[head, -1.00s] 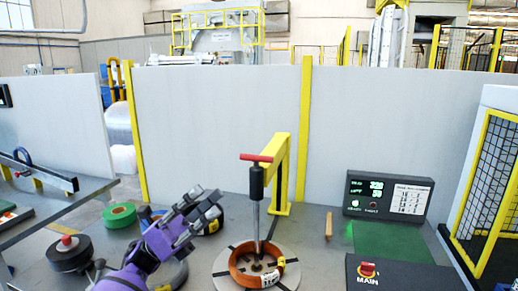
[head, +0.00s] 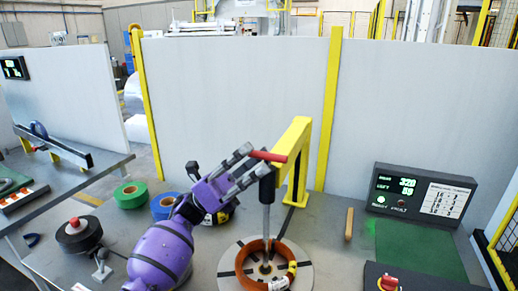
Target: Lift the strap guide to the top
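The strap guide has a red crossbar handle (head: 268,156) on a black sleeve (head: 267,182), upright on a grey rod above an orange coil (head: 250,266). The coil lies on a round grey turntable (head: 226,264) with dark strips. My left gripper (head: 248,165) is at the left end of the red handle, its fingers apart and pointing right. I cannot tell whether the fingers touch the handle or are just in front of it. My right gripper is not in view.
A yellow post arm (head: 292,139) stands behind the guide. Green (head: 130,194) and blue (head: 163,205) rolls lie left. A display panel (head: 420,195), wooden stick (head: 349,224) and red button (head: 388,283) are right. A grey partition (head: 230,100) closes the back.

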